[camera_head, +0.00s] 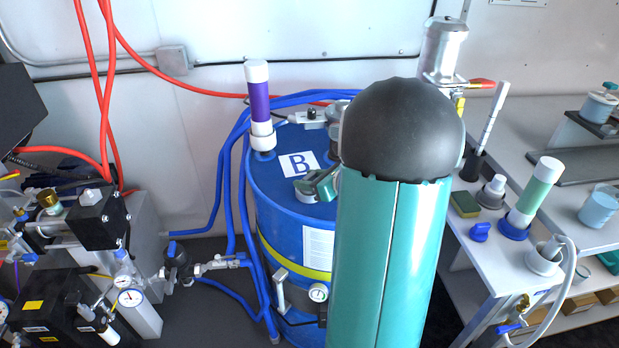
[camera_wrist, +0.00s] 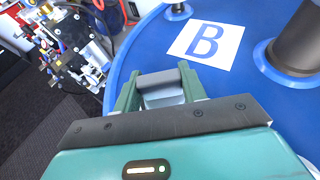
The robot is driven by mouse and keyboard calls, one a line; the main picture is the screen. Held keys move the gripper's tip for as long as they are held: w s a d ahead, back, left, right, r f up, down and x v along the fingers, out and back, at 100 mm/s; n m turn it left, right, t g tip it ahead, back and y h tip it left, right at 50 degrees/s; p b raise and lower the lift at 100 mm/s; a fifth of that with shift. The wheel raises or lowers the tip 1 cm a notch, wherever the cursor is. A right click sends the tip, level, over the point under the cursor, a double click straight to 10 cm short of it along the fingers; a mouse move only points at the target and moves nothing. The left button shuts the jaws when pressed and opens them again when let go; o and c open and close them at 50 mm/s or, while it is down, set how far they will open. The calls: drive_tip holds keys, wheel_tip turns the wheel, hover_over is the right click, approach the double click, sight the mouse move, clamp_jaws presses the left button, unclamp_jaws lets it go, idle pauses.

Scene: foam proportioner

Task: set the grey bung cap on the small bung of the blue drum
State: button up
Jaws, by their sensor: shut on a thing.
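The blue drum (camera_head: 270,190) stands in the middle of the head view, with a white "B" label (camera_head: 298,163) on its top. My gripper (camera_head: 308,190) is over the drum's top, just in front of the label. In the wrist view my gripper (camera_wrist: 163,84) is shut on a grey piece, the grey bung cap (camera_wrist: 162,100), held between the two green fingers. The drum top (camera_wrist: 240,88) shows around it. I cannot make out the small bung in either view, nor tell whether the cap touches the drum.
A purple tube with white ends (camera_head: 258,103) stands on the drum's back left. In the wrist view a dark cylinder (camera_wrist: 301,42) rises right of the label. Blue hoses (camera_head: 228,180) run down the drum's left. A bench (camera_head: 500,252) with several fittings stands right.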

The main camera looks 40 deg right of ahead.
drive_tip(key=shift+f, duration=0.1)
drive_tip(key=o, duration=0.7)
drive_tip(key=shift+v, duration=5.55)
